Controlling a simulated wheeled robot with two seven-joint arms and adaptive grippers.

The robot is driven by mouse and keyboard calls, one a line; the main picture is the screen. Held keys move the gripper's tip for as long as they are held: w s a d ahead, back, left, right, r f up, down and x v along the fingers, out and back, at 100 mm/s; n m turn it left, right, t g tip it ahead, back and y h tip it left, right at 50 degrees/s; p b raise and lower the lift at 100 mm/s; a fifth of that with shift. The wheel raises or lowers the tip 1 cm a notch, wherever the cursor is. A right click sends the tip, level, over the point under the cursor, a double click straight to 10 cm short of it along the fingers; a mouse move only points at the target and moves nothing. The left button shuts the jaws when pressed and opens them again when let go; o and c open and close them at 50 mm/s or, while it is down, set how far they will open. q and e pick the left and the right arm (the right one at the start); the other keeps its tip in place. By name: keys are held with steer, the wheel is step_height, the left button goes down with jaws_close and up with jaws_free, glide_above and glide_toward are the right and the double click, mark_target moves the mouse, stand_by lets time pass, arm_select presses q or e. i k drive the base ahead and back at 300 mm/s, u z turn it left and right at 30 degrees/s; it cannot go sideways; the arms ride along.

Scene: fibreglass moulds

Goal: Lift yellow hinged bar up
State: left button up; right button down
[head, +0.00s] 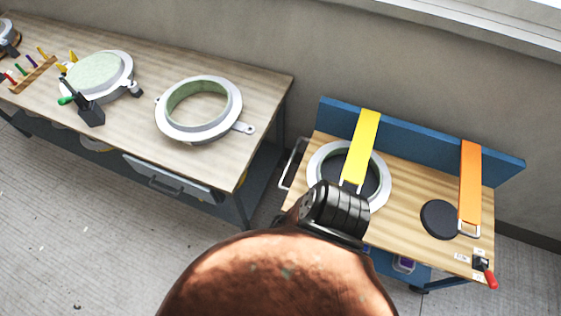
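The yellow hinged bar (362,146) is on the wooden-topped cart at the right. Its far end is at the blue back board (425,143), and it reaches forward over a pale ring-shaped mould (384,188). A metal loop handle (351,187) is at its near end. The bar looks lowered over the ring's dark middle, but I cannot tell whether it touches. A large copper and black form hides the near edge of the ring and part of the cart. Neither gripper's fingers are seen.
An orange bar (470,183) with a similar handle lies beside a black disc (439,219). A red-handled clamp (486,268) is at the cart's front right. The long bench (270,98) at left holds another ring mould (160,121). A floor gap separates bench and cart.

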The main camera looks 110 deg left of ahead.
mark_target(354, 169)
steer(key=u, duration=0.3)
steer(key=k, duration=2.05)
steer(key=u, duration=1.65)
steer(key=i, duration=0.5)
steer(key=u, duration=0.05)
